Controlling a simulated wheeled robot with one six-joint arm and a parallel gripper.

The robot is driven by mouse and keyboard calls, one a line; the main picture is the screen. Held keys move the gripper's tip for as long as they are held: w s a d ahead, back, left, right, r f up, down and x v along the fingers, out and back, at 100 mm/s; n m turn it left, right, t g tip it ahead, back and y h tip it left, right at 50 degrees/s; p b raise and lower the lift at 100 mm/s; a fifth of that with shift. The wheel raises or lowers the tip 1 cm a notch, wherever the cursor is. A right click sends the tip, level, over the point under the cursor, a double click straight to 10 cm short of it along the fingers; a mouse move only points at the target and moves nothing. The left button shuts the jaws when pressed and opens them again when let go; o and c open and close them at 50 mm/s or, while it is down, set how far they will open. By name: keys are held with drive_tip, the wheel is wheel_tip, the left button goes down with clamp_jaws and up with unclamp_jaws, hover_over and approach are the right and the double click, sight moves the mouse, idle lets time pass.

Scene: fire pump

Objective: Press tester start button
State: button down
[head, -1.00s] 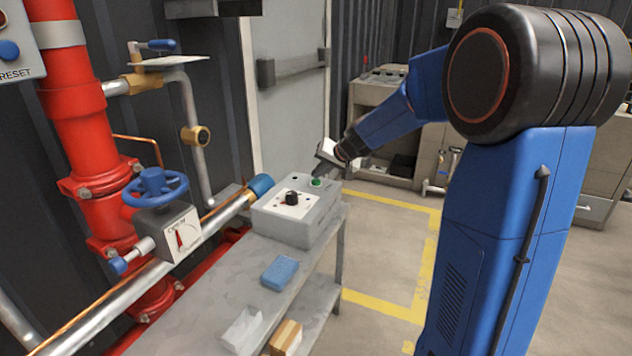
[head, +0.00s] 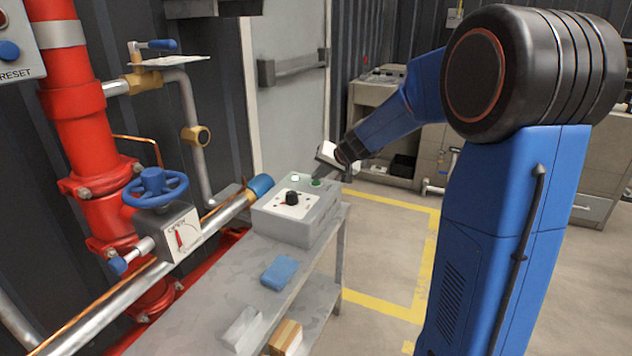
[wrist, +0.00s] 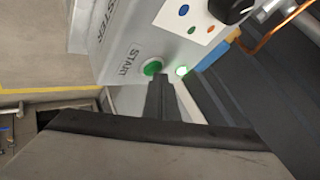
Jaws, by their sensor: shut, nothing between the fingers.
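The tester is a grey box (head: 290,232) on a metal bench, with a black knob (head: 292,198) on a white panel. Its green start button (head: 317,183) is at the top right of the box. In the wrist view the button (wrist: 152,67) sits beside the word START. My gripper (wrist: 157,78) is shut and empty. Its tips overlap the button's lower edge in the wrist view; I cannot tell whether they touch it.
A blue sponge-like block (head: 279,272), a clear block (head: 241,328) and a cardboard box (head: 286,338) are on the bench levels. A red pipe (head: 70,130) and a blue handwheel valve (head: 155,187) stand at left. Yellow-lined floor (head: 385,250) is open at right.

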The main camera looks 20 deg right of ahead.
sight(319, 183)
drive_tip(key=shift+r, duration=0.9)
wheel_tip(319, 183, up, 5)
drive_tip(key=shift+r, duration=0.1)
idle(0.6)
idle(0.6)
